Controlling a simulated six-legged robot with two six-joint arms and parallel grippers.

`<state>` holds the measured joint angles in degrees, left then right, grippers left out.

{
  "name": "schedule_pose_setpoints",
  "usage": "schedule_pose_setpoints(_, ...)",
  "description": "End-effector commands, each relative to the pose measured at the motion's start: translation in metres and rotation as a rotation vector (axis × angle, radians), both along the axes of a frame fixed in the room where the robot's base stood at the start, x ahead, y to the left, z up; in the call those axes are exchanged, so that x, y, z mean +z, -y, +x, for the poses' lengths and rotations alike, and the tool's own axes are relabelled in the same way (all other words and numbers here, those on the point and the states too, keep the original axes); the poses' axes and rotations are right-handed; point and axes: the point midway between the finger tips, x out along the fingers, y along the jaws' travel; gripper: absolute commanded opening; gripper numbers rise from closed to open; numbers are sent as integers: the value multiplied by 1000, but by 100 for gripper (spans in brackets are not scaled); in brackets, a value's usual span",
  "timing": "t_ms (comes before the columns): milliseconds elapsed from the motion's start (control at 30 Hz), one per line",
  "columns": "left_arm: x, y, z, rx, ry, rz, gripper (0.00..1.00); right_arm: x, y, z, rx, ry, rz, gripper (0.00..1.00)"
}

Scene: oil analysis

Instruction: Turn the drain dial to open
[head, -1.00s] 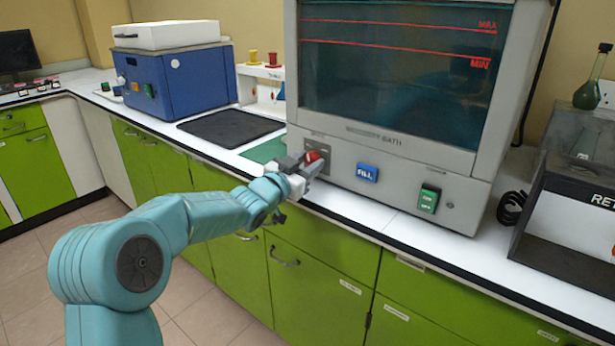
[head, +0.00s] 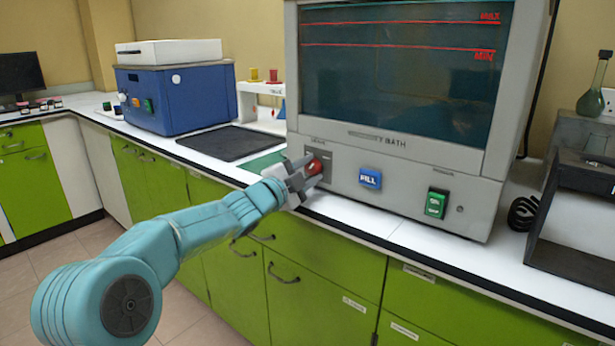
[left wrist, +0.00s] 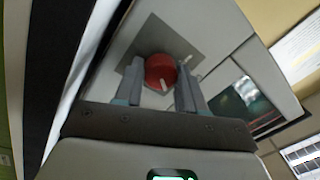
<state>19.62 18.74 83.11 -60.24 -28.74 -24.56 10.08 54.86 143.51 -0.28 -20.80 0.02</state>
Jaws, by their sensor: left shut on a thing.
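The red drain dial (head: 314,167) sits on a grey plate at the lower left of the bath's front panel. My left gripper (head: 303,172) is at the dial, with its fingers on either side of it. In the left wrist view the red dial (left wrist: 160,72) lies between the two grey fingers of the gripper (left wrist: 160,85), which are shut on it. A white pointer line shows on the dial, and another white mark shows on the plate beside it. The lettering by the dial is too small to read. My right gripper is not in view.
The bath (head: 412,150) has a blue FILL button (head: 370,178) and a green switch (head: 436,203) to the right of the dial. A dark mat (head: 230,143) and a blue machine (head: 175,95) stand to the left. A dark open case (head: 572,230) is at the right.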

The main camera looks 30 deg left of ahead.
Motion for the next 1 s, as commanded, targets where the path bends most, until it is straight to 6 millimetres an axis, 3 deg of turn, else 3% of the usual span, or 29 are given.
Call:
schedule_pose_setpoints(333,1,-1,0,1,14,147,9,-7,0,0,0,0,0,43)
schedule_pose_setpoints(900,2,-1,0,1,17,178,9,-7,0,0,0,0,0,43)
schedule_pose_setpoints(933,2,-1,0,1,17,178,43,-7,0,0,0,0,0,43)
schedule_pose_setpoints(1000,2,-1,0,1,17,177,65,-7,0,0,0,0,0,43)
